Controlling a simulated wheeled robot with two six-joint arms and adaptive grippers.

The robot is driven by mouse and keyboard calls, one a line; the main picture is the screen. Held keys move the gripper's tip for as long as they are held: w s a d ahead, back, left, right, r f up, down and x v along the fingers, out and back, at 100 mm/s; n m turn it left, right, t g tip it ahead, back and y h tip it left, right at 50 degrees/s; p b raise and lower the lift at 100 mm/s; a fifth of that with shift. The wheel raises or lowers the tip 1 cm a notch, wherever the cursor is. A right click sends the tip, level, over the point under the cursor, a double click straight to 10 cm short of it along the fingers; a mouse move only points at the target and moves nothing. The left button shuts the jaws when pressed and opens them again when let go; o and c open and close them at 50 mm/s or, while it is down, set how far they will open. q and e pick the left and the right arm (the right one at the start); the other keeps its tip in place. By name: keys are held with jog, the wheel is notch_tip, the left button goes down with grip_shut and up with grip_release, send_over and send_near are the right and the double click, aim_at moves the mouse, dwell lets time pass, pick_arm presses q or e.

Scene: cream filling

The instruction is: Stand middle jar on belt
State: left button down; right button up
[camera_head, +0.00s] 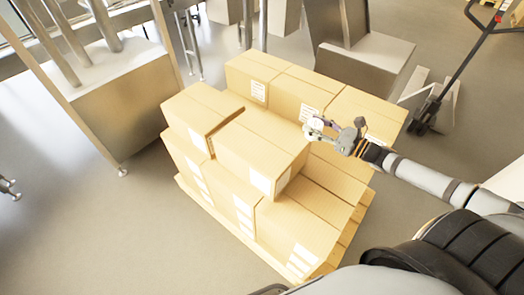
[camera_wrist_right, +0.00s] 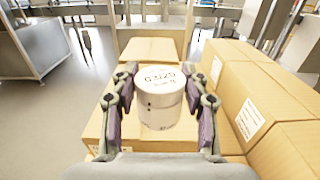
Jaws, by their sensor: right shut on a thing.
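A white jar (camera_wrist_right: 160,100) with a printed label on its lid is between the two fingers of my right gripper (camera_wrist_right: 160,108), which is shut on it. In the head view my right gripper (camera_head: 326,131) holds the small white jar (camera_head: 313,126) above the stacked cartons, near the middle of the picture. The arm comes in from the right. I cannot make out a belt for certain in either view.
Several brown cartons (camera_head: 262,143) are stacked on a pallet below my right gripper. A metal-legged machine (camera_head: 120,95) stands at the left, and a grey machine base (camera_head: 365,60) at the back. A pallet jack (camera_head: 430,115) stands at the right. Open floor (camera_head: 60,220) lies at the left.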

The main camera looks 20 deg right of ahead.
jog(key=b, duration=1.1)
send_over(297, 170)
jog(key=a+v, duration=0.1)
jog(key=v, duration=0.2)
notch_tip(297, 170, down, 13)
jog(key=f+b, duration=0.1)
jog(key=f, duration=0.2)
jog(key=f+b, duration=0.2)
jog(key=f, duration=0.2)
jog(key=f+b, duration=0.2)
jog(key=f, duration=0.1)
jog(key=shift+s+d+f, duration=0.15)
jog(key=shift+s+d, duration=0.05)
jog(key=shift+d, duration=0.1)
jog(key=shift+f+b, duration=0.5)
jog(key=shift+f, duration=0.15)
notch_tip(297, 170, down, 3)
jog(key=shift+b, duration=0.65)
jog(key=shift+f, duration=0.3)
jog(key=shift+r, duration=0.1)
